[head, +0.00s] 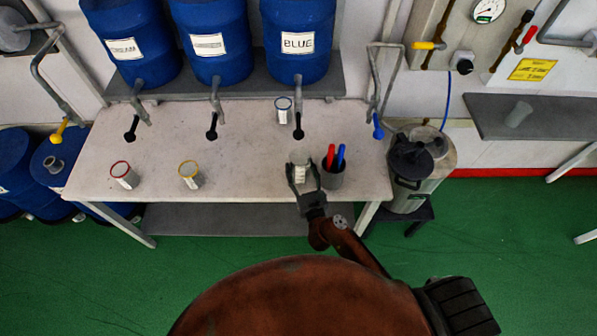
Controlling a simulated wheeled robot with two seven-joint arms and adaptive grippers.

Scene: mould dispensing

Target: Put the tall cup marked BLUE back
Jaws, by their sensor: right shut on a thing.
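My right gripper (303,168) is shut on a pale, clear tall cup (299,158) near the front right of the bench. The cup has a white label whose lettering is too small to read. It looks about upright; I cannot tell whether its base touches the bench. A blue-rimmed cup (283,109) stands at the back of the bench, below the barrel marked BLUE (298,42) and just left of its black-handled tap (298,128). My left gripper is out of view.
A dark pot (333,176) with a red and a blue marker stands just right of the held cup. A red-rimmed cup (123,175) and a yellow-rimmed cup (190,174) stand left on the bench (245,160). Black-handled taps hang over its back. Its middle is clear.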

